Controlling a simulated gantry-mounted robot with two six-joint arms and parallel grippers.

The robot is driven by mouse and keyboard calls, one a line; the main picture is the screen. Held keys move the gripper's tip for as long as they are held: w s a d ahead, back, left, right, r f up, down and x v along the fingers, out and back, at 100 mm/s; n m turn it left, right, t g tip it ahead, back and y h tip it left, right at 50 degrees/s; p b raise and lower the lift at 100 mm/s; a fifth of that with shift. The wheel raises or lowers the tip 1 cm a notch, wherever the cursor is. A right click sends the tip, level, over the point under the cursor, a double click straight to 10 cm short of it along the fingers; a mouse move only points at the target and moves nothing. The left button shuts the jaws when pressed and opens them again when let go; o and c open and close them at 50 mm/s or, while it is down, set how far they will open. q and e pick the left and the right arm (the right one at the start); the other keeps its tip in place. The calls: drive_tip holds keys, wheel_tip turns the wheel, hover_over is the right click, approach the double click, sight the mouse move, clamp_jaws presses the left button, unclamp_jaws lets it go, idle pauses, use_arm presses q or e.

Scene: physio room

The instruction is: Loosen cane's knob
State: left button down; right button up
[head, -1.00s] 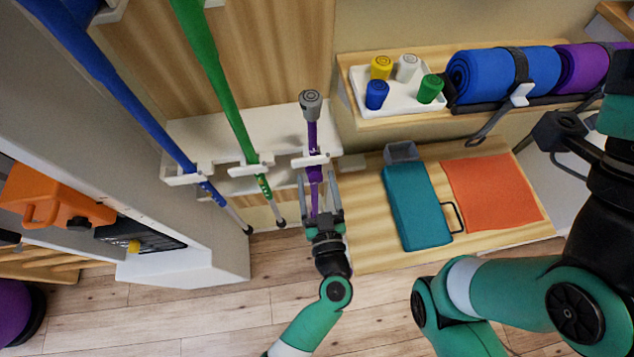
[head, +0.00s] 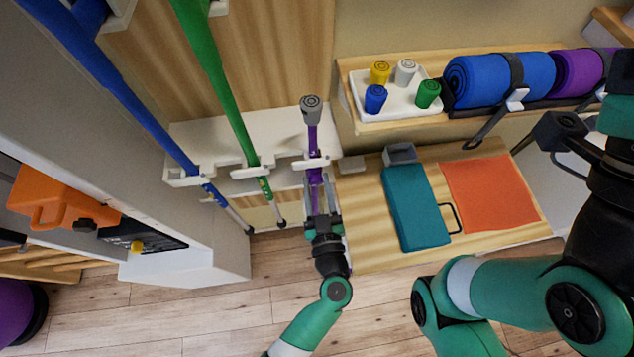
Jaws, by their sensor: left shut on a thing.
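The purple cane (head: 313,140) stands in a white clip on the rack, with a grey ribbed tip (head: 311,109) at its upper end. My left gripper (head: 321,196) is shut on the purple cane's shaft just below the clip. The knob itself is too small or hidden behind the fingers to make out. My right arm comes in from the right, but its gripper fingers do not show clearly. A blue cane (head: 150,126) and a green cane (head: 225,95) hang in clips to the left.
A white tray (head: 398,108) on the shelf holds yellow, white, blue and green caps. Blue (head: 484,80) and purple (head: 576,72) rolls lie to its right. A teal block (head: 414,208), a small grey box (head: 400,153) and an orange cloth (head: 489,192) lie on the wooden bench.

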use_arm(q)
drive_tip(key=shift+c, duration=2.1)
unclamp_jaws()
drive_tip(key=s+d+p, duration=0.1)
drive_tip(key=s+p, duration=0.2)
drive_tip(key=s, duration=0.8)
drive_tip(key=shift+s+d+p, duration=0.25)
drive_tip(key=shift+d+p, duration=0.05)
